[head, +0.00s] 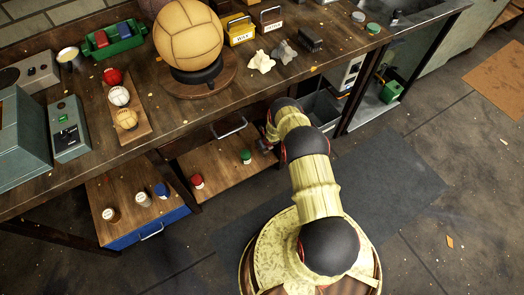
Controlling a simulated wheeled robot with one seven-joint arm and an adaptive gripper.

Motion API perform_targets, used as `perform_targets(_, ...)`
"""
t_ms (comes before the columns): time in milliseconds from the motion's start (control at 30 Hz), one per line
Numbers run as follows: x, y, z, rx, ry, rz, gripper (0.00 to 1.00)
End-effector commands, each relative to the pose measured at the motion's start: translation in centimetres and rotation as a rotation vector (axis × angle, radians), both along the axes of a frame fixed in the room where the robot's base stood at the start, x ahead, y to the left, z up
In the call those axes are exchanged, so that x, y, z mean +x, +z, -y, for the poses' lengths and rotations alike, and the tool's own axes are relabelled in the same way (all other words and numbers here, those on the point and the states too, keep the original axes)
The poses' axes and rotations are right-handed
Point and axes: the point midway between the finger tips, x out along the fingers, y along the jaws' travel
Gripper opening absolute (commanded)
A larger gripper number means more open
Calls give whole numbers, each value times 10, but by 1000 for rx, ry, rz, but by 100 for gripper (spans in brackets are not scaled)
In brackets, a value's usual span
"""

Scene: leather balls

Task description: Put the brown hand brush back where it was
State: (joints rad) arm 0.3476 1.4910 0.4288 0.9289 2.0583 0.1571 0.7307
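A dark brown oblong that looks like the hand brush (310,39) lies on the workbench (215,108), towards its right part, right of two crumpled cloths. It is small in view, and I cannot make out its bristles. My arm reaches from the base towards the bench's front edge. My gripper (263,146) is a small dark shape at the arm's far end, below the bench top and near a drawer handle. It is well apart from the brush. The arm partly hides it, so its fingers and anything between them cannot be made out.
A large leather ball (188,35) sits on a round wooden stand. Small balls lie on a wooden board (126,112). A green tray (115,40), yellow WAX box (240,30) and pale cloth (261,61) share the bench. Jars stand on the lower shelf (225,168).

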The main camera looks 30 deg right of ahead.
Motion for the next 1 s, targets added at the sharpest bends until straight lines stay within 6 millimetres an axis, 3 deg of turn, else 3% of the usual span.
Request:
perform_targets(100, 0, -23, 0, 1, 0, -2, 6)
perform_targets(200, 0, -32, 0, 0, 1, -1, 6)
perform_targets(633, 1, -35, 0, -1, 2, 0, 6)
perform_targets(667, 1, -35, 0, 0, 1, 0, 34)
perform_targets(1000, 0, -35, 0, 0, 1, 0, 51)
